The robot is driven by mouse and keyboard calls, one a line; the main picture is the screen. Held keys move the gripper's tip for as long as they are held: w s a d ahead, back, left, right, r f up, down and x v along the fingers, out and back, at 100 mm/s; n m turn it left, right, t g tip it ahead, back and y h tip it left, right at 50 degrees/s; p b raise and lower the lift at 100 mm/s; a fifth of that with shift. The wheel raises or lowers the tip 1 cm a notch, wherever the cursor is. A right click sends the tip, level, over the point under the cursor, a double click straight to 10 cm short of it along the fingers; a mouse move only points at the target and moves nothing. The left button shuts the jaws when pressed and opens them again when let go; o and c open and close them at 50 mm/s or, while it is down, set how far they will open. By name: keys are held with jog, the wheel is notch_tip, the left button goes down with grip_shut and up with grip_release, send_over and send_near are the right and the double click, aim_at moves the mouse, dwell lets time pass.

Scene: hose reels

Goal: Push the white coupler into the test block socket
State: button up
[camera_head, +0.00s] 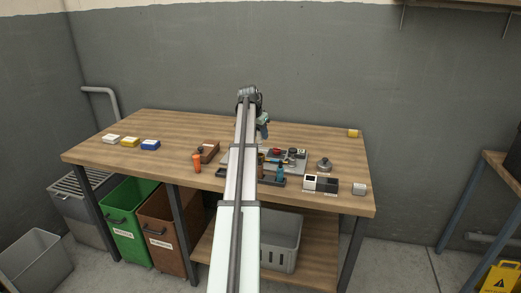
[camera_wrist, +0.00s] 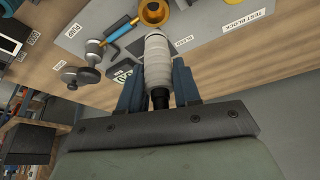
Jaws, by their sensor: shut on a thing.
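In the wrist view, the white coupler (camera_wrist: 157,62) is a ribbed, off-white cylinder with a dark rear end. It is held between the blue fingers of my gripper (camera_wrist: 158,80), which are shut on it. Its front end points at a yellow ring-shaped socket (camera_wrist: 166,17) on the grey plate (camera_wrist: 215,28), which carries a "TEST BLOCK" label. The coupler's tip appears just short of the ring or at its edge; I cannot tell whether they touch. In the head view my gripper (camera_head: 263,131) is over the back of the bench, and the coupler cannot be made out.
A blue-handled lever (camera_wrist: 120,30) and metal fittings (camera_wrist: 82,76) are left of the socket. On the wooden bench (camera_head: 130,163) stand an orange bottle (camera_head: 196,163), a brown box (camera_head: 209,150) and a black-and-white box (camera_head: 320,184).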

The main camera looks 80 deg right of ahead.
jog(key=shift+f, duration=3.3)
jog(key=shift+f, duration=0.15)
jog(key=o, duration=1.1)
jog(key=shift+c, duration=0.2)
jog(key=v, duration=1.2)
jog(key=shift+w, duration=0.1)
